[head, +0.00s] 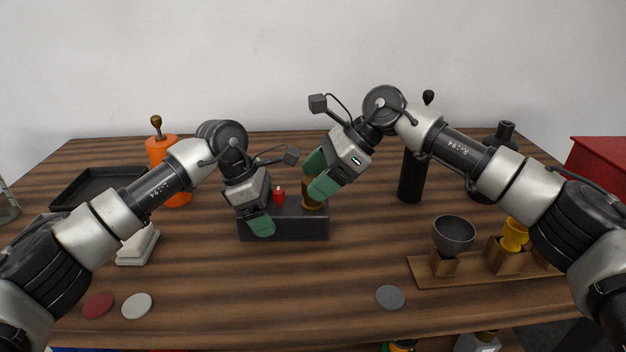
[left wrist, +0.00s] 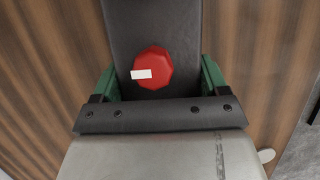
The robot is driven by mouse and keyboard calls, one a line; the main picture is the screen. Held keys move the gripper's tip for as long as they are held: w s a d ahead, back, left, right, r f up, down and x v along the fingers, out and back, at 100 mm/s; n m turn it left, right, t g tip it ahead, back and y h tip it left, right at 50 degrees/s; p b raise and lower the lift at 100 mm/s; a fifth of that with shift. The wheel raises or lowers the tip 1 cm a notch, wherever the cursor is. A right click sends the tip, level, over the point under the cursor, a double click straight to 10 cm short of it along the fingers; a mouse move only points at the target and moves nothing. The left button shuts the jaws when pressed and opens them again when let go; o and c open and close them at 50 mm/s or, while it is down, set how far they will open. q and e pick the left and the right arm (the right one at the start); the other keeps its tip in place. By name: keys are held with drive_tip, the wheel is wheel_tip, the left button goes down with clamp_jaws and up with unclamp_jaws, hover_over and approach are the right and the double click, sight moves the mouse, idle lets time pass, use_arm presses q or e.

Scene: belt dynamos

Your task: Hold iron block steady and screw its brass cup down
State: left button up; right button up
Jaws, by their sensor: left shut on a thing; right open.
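The dark iron block (head: 283,228) lies on the table in the middle. My left gripper (head: 258,216) is shut across its left part; the left wrist view shows the block (left wrist: 150,30) between both green fingers. A red cup-like piece (head: 279,197) stands on the block beside this gripper; from above it is a red knob with a white mark (left wrist: 153,68). The brass cup (head: 312,202) is upright at the block's right end. My right gripper (head: 317,176) is open, tilted at the brass cup's top, its fingers partly hiding it. I cannot tell whether they touch it.
An orange bottle (head: 163,150) and a black tray (head: 92,184) stand at left. A black cylinder (head: 411,178) is behind on the right. A wooden rack (head: 430,273) holds a grey bowl (head: 454,233) and a yellow cup (head: 514,234). The table is clear in front of the block.

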drive_tip(key=shift+a+f, duration=0.4)
drive_tip(key=c, duration=0.9)
drive_tip(key=shift+c, duration=0.2)
drive_tip(key=shift+m, duration=0.3)
drive_tip(key=m+t, duration=0.3)
drive_tip(key=m, duration=0.1)
drive_tip(key=shift+t+h, duration=0.3)
drive_tip(key=shift+t, duration=0.1)
drive_tip(key=m+t, duration=0.1)
drive_tip(key=m, duration=0.1)
drive_tip(key=m+t+h, duration=0.1)
drive_tip(key=m, duration=0.1)
drive_tip(key=shift+t+h, duration=0.3)
drive_tip(key=shift+t, duration=0.1)
drive_tip(key=shift+m, duration=0.5)
